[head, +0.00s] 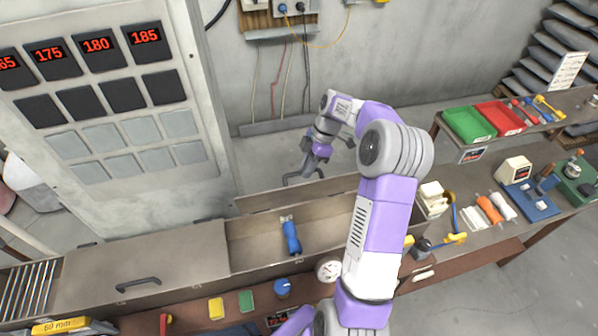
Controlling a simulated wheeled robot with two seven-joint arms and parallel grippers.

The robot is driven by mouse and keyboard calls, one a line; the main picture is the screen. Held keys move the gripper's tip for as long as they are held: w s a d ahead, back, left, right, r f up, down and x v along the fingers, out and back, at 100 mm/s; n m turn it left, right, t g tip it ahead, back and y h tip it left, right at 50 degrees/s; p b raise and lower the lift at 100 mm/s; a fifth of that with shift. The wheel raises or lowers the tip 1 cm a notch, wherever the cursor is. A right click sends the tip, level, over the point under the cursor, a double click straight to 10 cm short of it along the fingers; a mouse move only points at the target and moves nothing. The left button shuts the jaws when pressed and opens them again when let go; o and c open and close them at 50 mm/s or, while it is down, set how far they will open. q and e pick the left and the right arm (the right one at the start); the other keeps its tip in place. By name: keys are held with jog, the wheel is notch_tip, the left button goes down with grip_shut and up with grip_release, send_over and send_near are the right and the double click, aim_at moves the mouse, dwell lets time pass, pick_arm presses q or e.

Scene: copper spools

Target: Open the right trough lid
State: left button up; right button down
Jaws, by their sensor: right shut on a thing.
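The right trough lid (262,200) stands raised along the back edge of the open right trough compartment (246,251). Its dark handle (291,181) is at the lid's far side. My right gripper (307,172) is shut on the handle, beyond the trough; its fingertips are small and partly hidden. My right arm crosses in front of the lid's right end and hides part of the trough there. The left trough lid (180,263) lies flat and closed, with a dark handle (138,284). My left gripper is not in view.
A blue-handled tool (291,238) lies inside the open compartment. A grey panel with red number displays (97,45) stands at the left. At the right, a bench holds a green bin (468,124), a red bin (500,117) and several tools.

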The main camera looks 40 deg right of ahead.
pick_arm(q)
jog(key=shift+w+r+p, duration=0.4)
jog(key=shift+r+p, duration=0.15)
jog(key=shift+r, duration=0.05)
pick_arm(e)
jog(key=w+d+f+g+y, duration=0.1)
jog(key=w+d+g, duration=0.2)
jog(key=w, duration=0.2)
jog(key=shift+f+m, duration=0.2)
jog(key=shift+m, duration=0.2)
jog(key=shift+w+y, duration=0.2)
jog(key=shift+y, duration=0.1)
jog(key=c, duration=1.3)
grip_release()
jog(key=shift+o, duration=0.9)
jog(key=shift+w+d, duration=0.2)
jog(key=shift+a+r, duration=0.2)
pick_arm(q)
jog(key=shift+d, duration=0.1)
pick_arm(e)
jog(key=shift+s, duration=0.1)
